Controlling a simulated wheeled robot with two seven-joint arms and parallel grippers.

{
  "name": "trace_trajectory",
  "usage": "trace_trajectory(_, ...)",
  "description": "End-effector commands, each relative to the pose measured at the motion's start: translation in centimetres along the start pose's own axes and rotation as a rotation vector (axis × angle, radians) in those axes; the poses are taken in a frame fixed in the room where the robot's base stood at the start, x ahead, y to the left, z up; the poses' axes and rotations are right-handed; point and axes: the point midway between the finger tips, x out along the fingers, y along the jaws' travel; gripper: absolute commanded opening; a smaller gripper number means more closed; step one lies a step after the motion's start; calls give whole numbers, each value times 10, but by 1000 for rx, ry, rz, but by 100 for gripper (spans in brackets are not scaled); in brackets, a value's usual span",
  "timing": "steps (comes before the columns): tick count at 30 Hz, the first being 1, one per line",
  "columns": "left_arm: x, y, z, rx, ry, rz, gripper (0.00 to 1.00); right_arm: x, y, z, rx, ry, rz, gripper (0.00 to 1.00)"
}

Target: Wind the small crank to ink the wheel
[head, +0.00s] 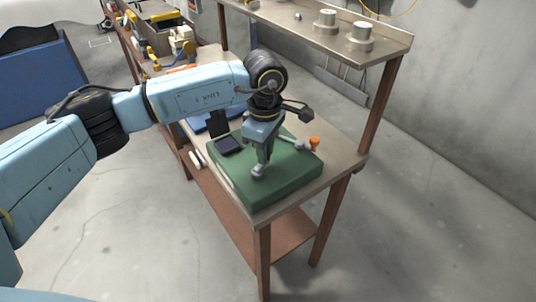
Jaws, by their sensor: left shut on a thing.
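A thick green base (292,180) lies on the near end of the workbench. My left gripper (260,166) points down over the front middle of this base, with its fingers shut on a small pale grey piece (258,173), which looks like the small crank's knob. My gripper and wrist hide most of the crank. My right gripper is out of view.
A dark flat pad (228,145) lies on the base's back left. A raised metal shelf (300,30) with grey spools (359,36) runs along the bench's right side. Bins and yellow items (172,40) stand at the far end. The floor to the right is clear.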

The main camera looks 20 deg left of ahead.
Motion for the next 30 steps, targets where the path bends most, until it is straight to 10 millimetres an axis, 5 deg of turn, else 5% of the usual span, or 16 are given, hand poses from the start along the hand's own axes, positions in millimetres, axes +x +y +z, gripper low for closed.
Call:
trace_trajectory(18,-1,-2,-20,-558,-2,1,0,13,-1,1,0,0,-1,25)
trace_trajectory(30,-1,-6,-25,-758,-4,1,0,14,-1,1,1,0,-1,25)
